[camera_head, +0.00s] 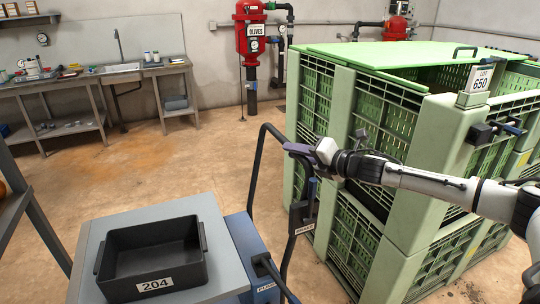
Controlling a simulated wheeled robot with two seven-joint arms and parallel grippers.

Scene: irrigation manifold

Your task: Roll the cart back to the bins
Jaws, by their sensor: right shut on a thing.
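A cart with a grey top (222,266) stands in the lower left, close to me. Its black tube handle (256,160) rises at the cart's right side. My right gripper (301,152) reaches in from the right and is shut on the upper part of the handle; its fingertips are hard to make out. Large green slatted bins (407,212) stand stacked at the right, just beyond the handle, with a tag reading LOT 650 (481,78). My left gripper is out of view.
Open floor (150,160) lies between cart and bench.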

